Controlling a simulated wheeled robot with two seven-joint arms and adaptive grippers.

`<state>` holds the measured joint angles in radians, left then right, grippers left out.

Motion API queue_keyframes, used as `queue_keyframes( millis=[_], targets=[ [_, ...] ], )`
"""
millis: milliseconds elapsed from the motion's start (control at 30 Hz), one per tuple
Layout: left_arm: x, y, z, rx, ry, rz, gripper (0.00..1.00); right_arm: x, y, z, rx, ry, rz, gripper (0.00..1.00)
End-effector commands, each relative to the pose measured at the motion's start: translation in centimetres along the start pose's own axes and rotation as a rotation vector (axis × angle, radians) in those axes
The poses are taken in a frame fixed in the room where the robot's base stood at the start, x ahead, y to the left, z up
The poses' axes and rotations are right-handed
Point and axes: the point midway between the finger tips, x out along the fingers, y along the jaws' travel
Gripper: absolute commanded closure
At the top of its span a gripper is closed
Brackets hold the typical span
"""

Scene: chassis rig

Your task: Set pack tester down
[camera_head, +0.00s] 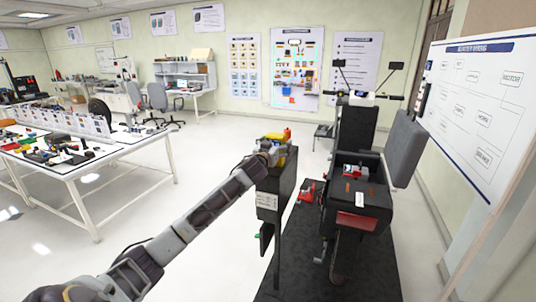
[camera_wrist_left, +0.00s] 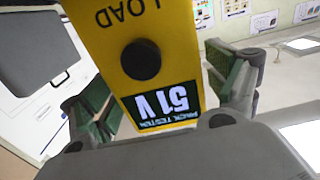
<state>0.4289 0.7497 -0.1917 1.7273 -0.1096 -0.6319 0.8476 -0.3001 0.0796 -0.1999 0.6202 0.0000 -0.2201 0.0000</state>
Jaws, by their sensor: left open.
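The yellow pack tester (camera_head: 290,152) shows in the head view at the top of a dark upright stand (camera_head: 278,188), partly hidden by my gripper. In the left wrist view the tester (camera_wrist_left: 184,58) is close up, with a black knob, the word LOAD and a display reading 51V, all upside down. My left gripper (camera_head: 272,150) is at the tester. In the left wrist view its fingers (camera_wrist_left: 165,95) are open, one on each side of the tester, with gaps beside it. The tester's underside is hidden. My right gripper is not in view.
A white table (camera_head: 95,165) with tools is at left. A whiteboard (camera_head: 480,100) is at right. The floor between table and stand is clear.

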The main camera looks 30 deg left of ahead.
Motion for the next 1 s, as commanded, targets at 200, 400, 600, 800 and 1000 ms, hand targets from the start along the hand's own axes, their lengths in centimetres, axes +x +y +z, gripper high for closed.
queue_keyframes(
  millis=[200, 400, 600, 800, 1000],
  targets=[
    [-1.4, 0.0, 0.3, 0.001, -0.001, 0.001, 0.12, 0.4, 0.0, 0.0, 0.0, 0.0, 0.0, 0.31],
    [-3.0, 0.0, 0.2, 0.001, -0.001, 0.001, 0.12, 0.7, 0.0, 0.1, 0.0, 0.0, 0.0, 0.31],
    [-4.7, 0.0, 0.3, 0.0, -0.001, 0.001, 0.12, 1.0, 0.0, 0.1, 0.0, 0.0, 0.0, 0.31],
    [-6.4, 0.0, 0.3, 0.0, -0.002, 0.001, 0.12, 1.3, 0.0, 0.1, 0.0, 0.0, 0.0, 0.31],
    [-8.1, 0.1, 0.2, 0.0, -0.001, 0.002, 0.12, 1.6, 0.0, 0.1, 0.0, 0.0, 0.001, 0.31]
  ],
)
